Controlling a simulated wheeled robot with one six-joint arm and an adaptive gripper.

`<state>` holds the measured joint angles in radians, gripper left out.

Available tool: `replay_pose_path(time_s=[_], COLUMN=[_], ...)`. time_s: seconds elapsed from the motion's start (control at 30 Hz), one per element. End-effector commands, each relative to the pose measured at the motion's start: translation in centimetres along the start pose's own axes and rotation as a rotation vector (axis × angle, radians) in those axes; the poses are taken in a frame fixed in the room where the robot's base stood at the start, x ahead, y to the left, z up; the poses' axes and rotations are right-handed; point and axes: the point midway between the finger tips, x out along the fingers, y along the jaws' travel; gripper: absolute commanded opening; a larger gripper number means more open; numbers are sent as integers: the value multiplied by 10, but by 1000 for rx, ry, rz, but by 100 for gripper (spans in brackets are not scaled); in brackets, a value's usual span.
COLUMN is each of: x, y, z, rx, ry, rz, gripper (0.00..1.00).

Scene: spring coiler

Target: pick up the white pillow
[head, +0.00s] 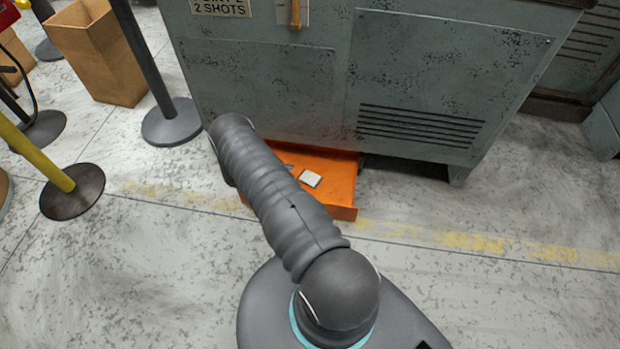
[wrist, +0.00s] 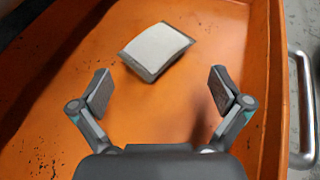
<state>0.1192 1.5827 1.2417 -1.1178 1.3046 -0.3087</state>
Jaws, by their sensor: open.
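The white pillow (wrist: 157,48) is a small padded square with grey edges. It lies tilted in the picture on the floor of an orange tray (wrist: 262,60), and it also shows in the head view (head: 310,178). In the wrist view my gripper (wrist: 162,88) is open, with one finger at each side and nothing between them. The pillow is beyond the fingertips, a little above the middle of the gap, and not touched. In the head view my arm covers part of the orange tray (head: 342,212), and my gripper is hidden there.
The tray sticks out from under a large grey machine cabinet (head: 440,70) with vents. A metal handle (wrist: 302,110) is on the tray's right side in the wrist view. Barrier posts with round bases (head: 172,122) and a cardboard box (head: 98,52) stand at the left.

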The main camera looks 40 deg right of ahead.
Motion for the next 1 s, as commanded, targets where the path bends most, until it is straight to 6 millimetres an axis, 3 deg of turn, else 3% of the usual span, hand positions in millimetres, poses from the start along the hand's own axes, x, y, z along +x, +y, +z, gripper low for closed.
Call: replay_pose_path(time_s=[0.47, 0.73, 0.9, 1.0], x=[52, 56, 56, 56], y=[4, 5, 5, 5], z=[2, 1, 1, 1], rx=[0, 1, 1, 1], ry=[1, 2, 2, 2], rz=[0, 2, 2, 2], gripper=[100, 100, 57, 48])
